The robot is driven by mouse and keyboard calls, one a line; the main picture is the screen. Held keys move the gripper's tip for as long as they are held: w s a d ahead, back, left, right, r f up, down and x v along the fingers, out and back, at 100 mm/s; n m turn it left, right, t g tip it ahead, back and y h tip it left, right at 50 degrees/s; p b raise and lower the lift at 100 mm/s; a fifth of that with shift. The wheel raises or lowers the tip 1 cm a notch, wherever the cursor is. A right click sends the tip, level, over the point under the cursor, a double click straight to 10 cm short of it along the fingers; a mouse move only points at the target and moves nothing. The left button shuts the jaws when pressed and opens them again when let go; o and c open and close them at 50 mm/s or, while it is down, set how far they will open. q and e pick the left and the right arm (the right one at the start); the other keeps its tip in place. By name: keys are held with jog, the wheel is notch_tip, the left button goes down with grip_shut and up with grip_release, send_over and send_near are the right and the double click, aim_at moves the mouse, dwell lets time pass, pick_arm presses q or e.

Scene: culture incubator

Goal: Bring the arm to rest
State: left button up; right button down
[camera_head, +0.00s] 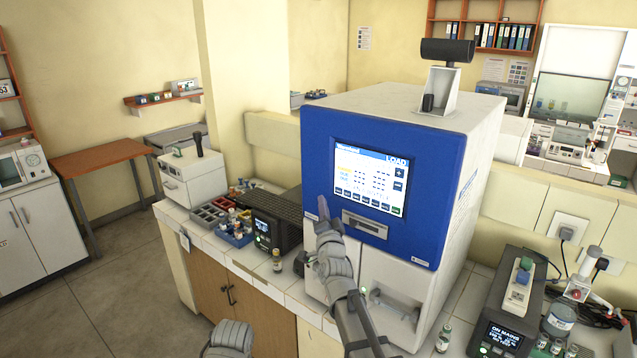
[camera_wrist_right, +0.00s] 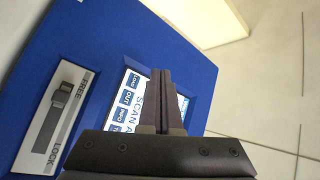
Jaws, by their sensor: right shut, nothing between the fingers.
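The incubator is a large white box with a blue front panel (camera_head: 440,185) and a lit screen (camera_head: 372,175) headed "LOAD". Its blue front also fills the left of the right wrist view (camera_wrist_right: 180,50). Below the screen is a plate with a lever (camera_head: 364,223). In the wrist view the lever (camera_wrist_right: 62,93) sits nearer the FREE end than the LOCK end. My right gripper (camera_head: 323,207) is in front of the panel's left part, shut and empty. Its fingers lie together in the wrist view (camera_wrist_right: 160,80), across part of the screen.
A counter holds a rack of coloured vials (camera_head: 235,232), a dark device (camera_head: 272,230) and a small vial (camera_head: 277,260) left of the incubator. At the right stand another dark device (camera_head: 505,315), a bottle (camera_head: 444,338) and a jar (camera_head: 560,318). The floor at left is clear.

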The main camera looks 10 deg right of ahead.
jog(key=s+a+f+n+g+y+b, duration=0.25)
jog(key=a+f, duration=0.25)
jog(key=f, duration=0.3)
jog(key=s+a+f+n+g+y+b, duration=0.1)
jog(key=s+a+f+n+g+b, duration=0.1)
jog(key=s+a+f+n+g, duration=0.35)
jog(key=s+a+f+n+g+y+b, duration=0.2)
jog(key=a+f, duration=0.4)
jog(key=f, duration=0.5)
pick_arm(q)
notch_tip(320, 180, down, 12)
jog(key=b, duration=0.5)
jog(key=shift+r, duration=0.15)
pick_arm(e)
jog(key=s+f+n+g+h, duration=0.2)
jog(key=s+f+g, duration=0.3)
jog(key=s, duration=0.7)
jog(key=s+f+n+g+h, duration=0.2)
jog(key=s+f+n+g, duration=0.3)
jog(key=s+f, duration=0.4)
jog(key=s, duration=0.3)
jog(key=shift+d+g, duration=0.3)
jog(key=shift+g, duration=0.1)
pick_arm(q)
jog(key=shift+o, duration=0.4)
